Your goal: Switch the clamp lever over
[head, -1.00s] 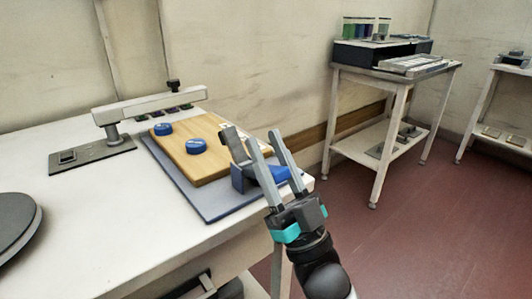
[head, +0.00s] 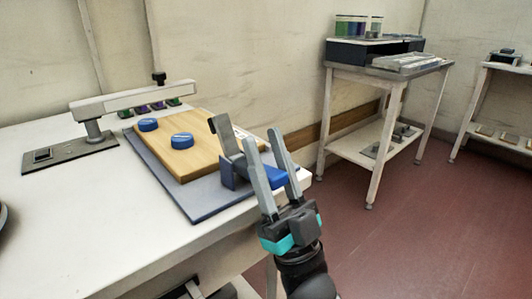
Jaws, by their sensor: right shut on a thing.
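The clamp (head: 229,172) is a blue block at the right edge of the wooden board (head: 205,160), with an upright grey part (head: 222,134) rising from it. More blue shows between and behind my right gripper's fingers. My right gripper (head: 258,138) comes in from the lower right and reaches over the clamp. It is shut on the clamp lever, with its two fingers standing some way apart. The fingers hide part of the clamp, and the exact contact is not clear. My left gripper is not in view.
Two blue round knobs (head: 182,141) sit on the board, which lies on a grey-blue mat (head: 205,208) on the white table (head: 80,215). A pale beam on a post (head: 130,100) stands behind at the left. A side table (head: 365,75) stands at the back right.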

